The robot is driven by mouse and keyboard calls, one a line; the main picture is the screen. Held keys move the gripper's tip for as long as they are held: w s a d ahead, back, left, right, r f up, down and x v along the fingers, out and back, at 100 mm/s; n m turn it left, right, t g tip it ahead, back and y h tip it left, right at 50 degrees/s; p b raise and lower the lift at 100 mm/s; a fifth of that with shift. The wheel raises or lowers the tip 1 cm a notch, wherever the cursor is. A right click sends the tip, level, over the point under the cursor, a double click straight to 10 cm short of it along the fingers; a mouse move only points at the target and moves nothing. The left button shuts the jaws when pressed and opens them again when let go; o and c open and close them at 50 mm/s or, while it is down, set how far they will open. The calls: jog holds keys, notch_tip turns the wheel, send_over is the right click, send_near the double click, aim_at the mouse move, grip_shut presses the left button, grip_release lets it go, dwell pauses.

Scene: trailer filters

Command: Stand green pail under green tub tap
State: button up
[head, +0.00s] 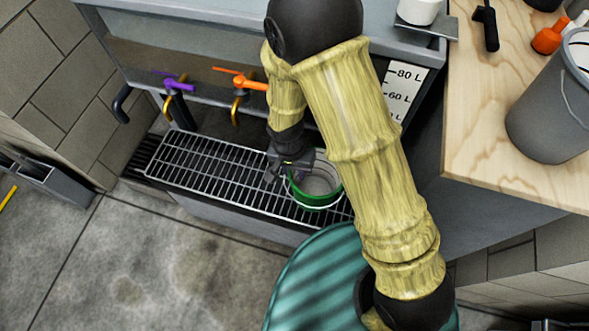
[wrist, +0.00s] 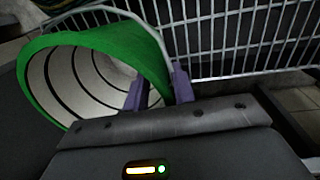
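The green pail (head: 316,202), white inside with a thin wire handle, is at the right part of the metal grate (head: 205,163); I cannot tell if it rests on it. In the wrist view the pail (wrist: 150,50) shows its green rim and ringed white inside. My gripper (head: 290,170) is at the pail's upper left edge. In the wrist view my gripper (wrist: 160,92) has one purple finger inside the pail and one outside, with the green rim filling the gap. No green tap shows; my arm covers the area right of the orange tap.
A purple tap (head: 176,84) and an orange tap (head: 240,84) hang over the grate. A litre scale (head: 402,88) is right of my arm. A wooden counter (head: 485,130) with a grey bucket (head: 548,122) stands at right. A teal ribbed drum (head: 318,280) stands in front. The grate's left is clear.

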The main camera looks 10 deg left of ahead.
notch_tip(320, 180, up, 12)
jog(key=a+p, duration=0.1)
jog(key=p, duration=0.2)
jog(key=shift+p, duration=0.35)
dwell(0.4)
